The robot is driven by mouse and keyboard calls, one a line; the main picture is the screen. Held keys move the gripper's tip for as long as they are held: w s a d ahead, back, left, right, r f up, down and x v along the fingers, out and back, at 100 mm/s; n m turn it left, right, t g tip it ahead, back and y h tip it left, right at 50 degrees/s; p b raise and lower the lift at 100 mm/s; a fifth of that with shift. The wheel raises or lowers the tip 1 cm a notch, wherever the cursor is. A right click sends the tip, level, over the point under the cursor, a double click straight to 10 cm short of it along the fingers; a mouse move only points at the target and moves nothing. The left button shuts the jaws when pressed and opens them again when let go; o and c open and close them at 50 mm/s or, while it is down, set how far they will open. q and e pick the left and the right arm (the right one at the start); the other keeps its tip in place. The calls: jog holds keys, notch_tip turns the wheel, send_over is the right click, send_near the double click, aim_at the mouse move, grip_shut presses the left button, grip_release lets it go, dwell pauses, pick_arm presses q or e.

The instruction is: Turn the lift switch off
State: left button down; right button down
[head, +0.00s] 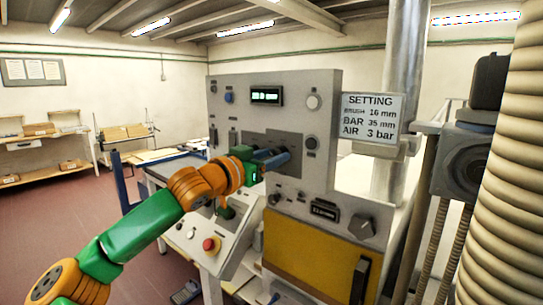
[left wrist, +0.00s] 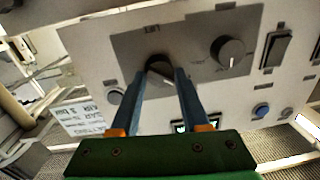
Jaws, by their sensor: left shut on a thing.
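The lift switch (left wrist: 160,70) is a dark rotary knob on a grey plate, with a label reading LIFT beside it in the left wrist view, which shows the panel upside down. My left gripper (left wrist: 162,80) has its two blue fingers on either side of the knob and is shut on it. In the head view my left gripper (head: 283,157) reaches the grey control panel (head: 232,110), and its fingers hide the lift switch. I cannot make out which marking the knob points to. My right gripper is in neither view.
Another dark knob (left wrist: 228,52) sits beside the lift switch. A red stop button (head: 209,245) is on the sloped console below. A SETTING sign (head: 371,118) hangs right of the panel, and a ribbed hose (head: 500,170) stands at the far right. The floor (head: 50,210) at left is clear.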

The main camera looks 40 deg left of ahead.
pick_arm(q)
jog(key=m+p, duration=0.3)
jog(key=m, duration=0.2)
jog(key=shift+r+m, duration=0.1)
jog(key=shift+m, duration=0.2)
jog(key=shift+m+t+p, duration=0.3)
jog(key=shift+m+p, duration=1.05)
jog(key=shift+m, duration=0.95)
jog(key=shift+f+h, duration=0.2)
jog(key=shift+h, duration=0.1)
jog(key=shift+c, duration=2)
grip_release()
jog(key=shift+w, duration=0.1)
jog(key=shift+f, duration=0.1)
